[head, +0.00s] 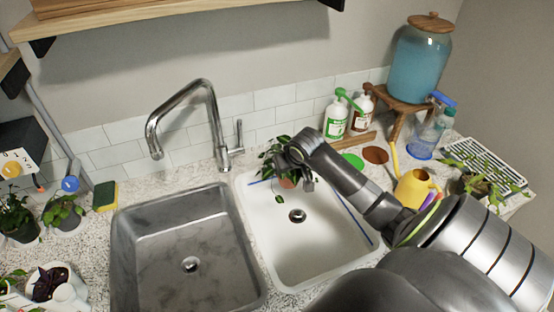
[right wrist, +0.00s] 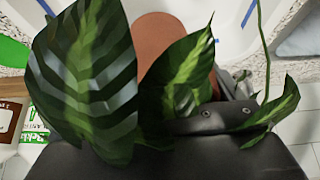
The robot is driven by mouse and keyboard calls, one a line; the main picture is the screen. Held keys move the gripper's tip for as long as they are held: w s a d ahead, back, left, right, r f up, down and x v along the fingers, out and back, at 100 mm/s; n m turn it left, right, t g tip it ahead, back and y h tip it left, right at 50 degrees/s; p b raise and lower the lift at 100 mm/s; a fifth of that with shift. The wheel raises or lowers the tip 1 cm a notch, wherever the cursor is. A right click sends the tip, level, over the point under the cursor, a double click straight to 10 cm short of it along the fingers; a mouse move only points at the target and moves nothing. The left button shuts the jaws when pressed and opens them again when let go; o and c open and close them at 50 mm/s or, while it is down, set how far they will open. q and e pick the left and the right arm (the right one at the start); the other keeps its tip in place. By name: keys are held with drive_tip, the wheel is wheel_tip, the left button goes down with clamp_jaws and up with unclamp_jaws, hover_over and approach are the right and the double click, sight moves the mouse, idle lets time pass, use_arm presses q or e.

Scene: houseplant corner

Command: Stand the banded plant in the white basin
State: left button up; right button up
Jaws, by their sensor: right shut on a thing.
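The banded plant (head: 274,152) has dark leaves with pale bands and a terracotta pot (head: 287,182). In the head view it is at the far left end of the white basin (head: 318,244). My right gripper (head: 303,178) is shut on it, reaching in from the right. In the right wrist view the large banded leaves (right wrist: 85,75) and the terracotta pot (right wrist: 165,48) fill the middle and partly hide the fingers. I cannot tell whether the pot touches the basin. My left gripper is in neither view.
A grey steel basin (head: 185,230) lies left of the white one, with a faucet (head: 210,115) behind. Blue strips (head: 355,217) line the white basin's sides. Bottles (head: 336,118), a yellow watering can (head: 413,188) and a rack (head: 483,162) stand right. Much of the white basin's floor is clear.

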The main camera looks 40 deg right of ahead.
drive_tip(key=shift+f, duration=0.15)
wheel_tip(320, 180, down, 5)
drive_tip(key=shift+f+p, duration=0.1)
drive_tip(key=shift+p, duration=0.25)
wheel_tip(320, 180, down, 4)
drive_tip(key=shift+r, duration=0.15)
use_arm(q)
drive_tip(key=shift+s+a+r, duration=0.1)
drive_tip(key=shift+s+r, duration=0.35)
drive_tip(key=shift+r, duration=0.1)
use_arm(e)
drive_tip(key=shift+f, duration=0.3)
drive_tip(key=shift+f, duration=0.1)
drive_tip(key=o, duration=1.1)
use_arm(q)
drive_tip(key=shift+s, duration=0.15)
